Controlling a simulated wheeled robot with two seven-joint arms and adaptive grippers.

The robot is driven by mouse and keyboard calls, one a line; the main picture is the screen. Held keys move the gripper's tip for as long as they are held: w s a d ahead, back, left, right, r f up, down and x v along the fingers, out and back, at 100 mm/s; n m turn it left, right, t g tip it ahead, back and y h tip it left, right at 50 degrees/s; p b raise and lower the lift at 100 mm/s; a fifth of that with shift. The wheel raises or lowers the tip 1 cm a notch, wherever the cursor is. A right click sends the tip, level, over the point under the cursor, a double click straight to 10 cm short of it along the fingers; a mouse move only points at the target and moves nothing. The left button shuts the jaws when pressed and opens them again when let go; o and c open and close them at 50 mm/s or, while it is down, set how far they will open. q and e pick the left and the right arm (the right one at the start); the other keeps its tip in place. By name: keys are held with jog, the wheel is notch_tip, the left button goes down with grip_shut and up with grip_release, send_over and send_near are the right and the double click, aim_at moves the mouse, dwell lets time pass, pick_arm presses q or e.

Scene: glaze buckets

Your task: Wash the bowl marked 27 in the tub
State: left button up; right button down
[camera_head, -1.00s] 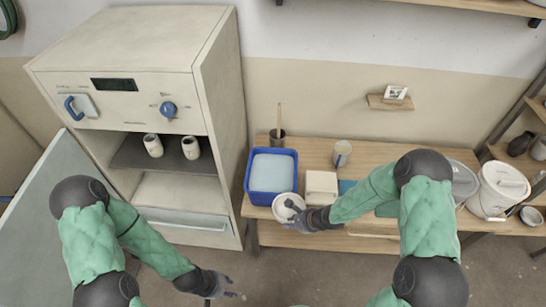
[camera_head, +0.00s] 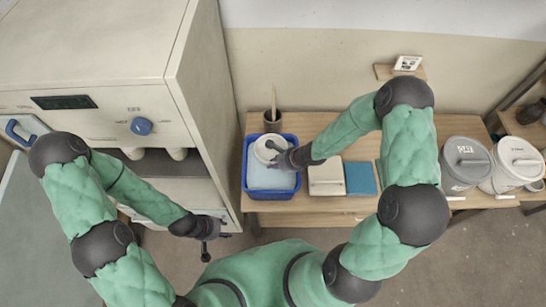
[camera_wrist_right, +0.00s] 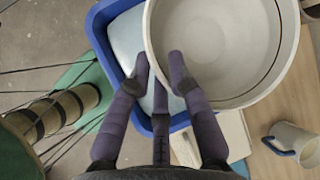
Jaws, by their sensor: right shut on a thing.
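The pale bowl (camera_head: 264,148) is in my right gripper (camera_head: 283,158), over the back part of the blue tub (camera_head: 245,184) of pale water. In the right wrist view, the gripper (camera_wrist_right: 160,72) has its fingers at the near wall of the bowl (camera_wrist_right: 215,85), which looks empty inside. The bowl covers part of the tub (camera_wrist_right: 103,22). I cannot tell whether it touches the water, and no number is readable on it. My left gripper (camera_head: 213,246) is empty, low in front of the kiln, with its fingers apart.
The kiln (camera_head: 190,85) stands left of the table. A dark pot with a brush (camera_head: 272,123) is behind the tub. A cream box (camera_head: 326,176) and blue block (camera_head: 361,178) sit right of it. A mug (camera_wrist_right: 297,140) shows in the wrist view. Lidded buckets (camera_head: 466,165) stand further right.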

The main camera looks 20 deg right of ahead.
notch_tip(320, 180, down, 6)
jog(key=b, duration=0.4)
jog(key=shift+f, duration=0.25)
dwell(0.6)
jog(key=shift+f+b, duration=1.65)
jog(key=shift+f, duration=1.25)
jog(key=shift+a, duration=0.6)
